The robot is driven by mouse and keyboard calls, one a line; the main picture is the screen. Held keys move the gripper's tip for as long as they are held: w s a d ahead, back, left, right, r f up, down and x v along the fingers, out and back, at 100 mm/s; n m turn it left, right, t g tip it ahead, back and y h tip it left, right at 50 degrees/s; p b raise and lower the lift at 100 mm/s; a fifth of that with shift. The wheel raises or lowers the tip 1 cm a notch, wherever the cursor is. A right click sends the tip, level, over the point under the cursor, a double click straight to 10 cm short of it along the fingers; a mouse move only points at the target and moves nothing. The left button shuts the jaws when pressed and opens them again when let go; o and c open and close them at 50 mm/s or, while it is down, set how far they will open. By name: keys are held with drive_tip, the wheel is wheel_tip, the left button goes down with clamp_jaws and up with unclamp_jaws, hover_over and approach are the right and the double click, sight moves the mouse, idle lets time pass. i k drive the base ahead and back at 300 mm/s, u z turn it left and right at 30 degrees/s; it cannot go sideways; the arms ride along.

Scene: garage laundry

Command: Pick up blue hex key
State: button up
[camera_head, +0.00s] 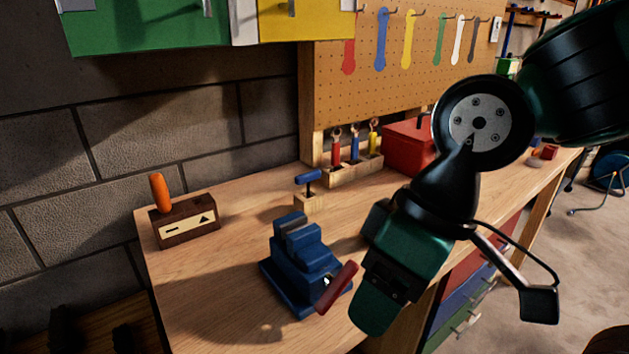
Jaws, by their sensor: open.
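A blue T-handled tool, seemingly the blue hex key (308,177), stands upright in a small wooden block (309,200) on the workbench. Its bar handle lies across the top and its dark shaft goes down into the block; the lower end is hidden. My gripper (382,285) is green and black, in front of the bench at the right of centre. It is open, and I see nothing held in it. It is apart from the key, nearer to the camera and to the right. The fingertips are hard to make out from this side.
A blue vise (295,262) with a red handle (337,287) stands on the bench's near part. A dark wooden block (186,222) with an orange-handled tool is at left. A tool rack (352,171) and a red box (408,147) stand behind. Bare wood (215,290) lies left of the vise.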

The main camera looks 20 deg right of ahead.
sight(301, 179)
drive_tip(key=u, duration=0.8)
drive_tip(key=k, duration=0.35)
drive_tip(key=z, duration=1.2)
drive_tip(key=i, duration=0.8)
drive_tip(key=u, duration=0.25)
